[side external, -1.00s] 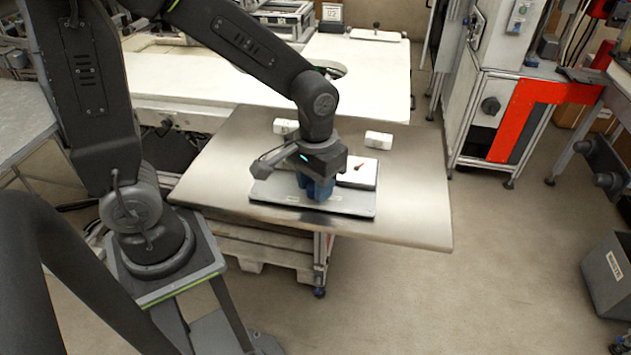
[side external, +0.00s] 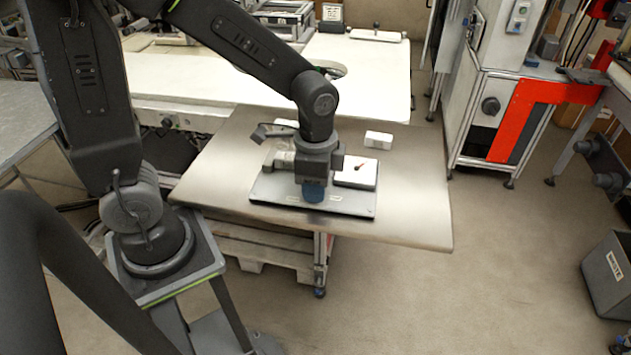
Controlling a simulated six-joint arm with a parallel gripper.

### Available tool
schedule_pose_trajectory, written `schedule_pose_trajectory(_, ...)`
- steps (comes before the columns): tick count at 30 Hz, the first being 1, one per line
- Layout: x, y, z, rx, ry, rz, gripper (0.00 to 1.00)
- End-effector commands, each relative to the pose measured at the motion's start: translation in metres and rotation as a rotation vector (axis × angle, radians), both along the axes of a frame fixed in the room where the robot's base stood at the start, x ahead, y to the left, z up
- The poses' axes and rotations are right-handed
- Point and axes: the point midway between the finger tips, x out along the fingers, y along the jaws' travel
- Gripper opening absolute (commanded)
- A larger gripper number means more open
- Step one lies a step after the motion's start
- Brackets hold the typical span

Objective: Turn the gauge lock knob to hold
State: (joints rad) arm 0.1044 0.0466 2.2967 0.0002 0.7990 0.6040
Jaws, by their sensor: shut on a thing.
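My gripper (side external: 313,188) points down over the grey panel (side external: 350,208) on the table. It is shut on a blue knob (side external: 313,194) near the left half of the panel. The fingers and wrist hide most of the knob, and its marks cannot be read. A white gauge face (side external: 356,172) with a dark pointer is on the panel just right of my gripper. A pale label strip shows at the panel's front edge, too small to read.
A white block (side external: 378,139) lies on the metal table (side external: 415,200) behind the panel. Another white block (side external: 287,123) is partly hidden behind my wrist. The table is bare to the right of the panel. A grey bin stands on the floor at far right.

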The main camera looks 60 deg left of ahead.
Motion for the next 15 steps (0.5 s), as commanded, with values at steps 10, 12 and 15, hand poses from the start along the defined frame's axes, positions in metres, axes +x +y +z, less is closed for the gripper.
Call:
schedule_pose_trajectory(10, 0.0008, -0.0003, 0.0010, -0.001, -0.003, -0.233, 0.10)
schedule_pose_trajectory(12, 0.0009, -0.0003, 0.0010, -0.001, -0.004, -0.263, 0.10)
schedule_pose_trajectory(15, 0.0009, -0.0003, 0.0011, -0.001, -0.003, -0.295, 0.10)
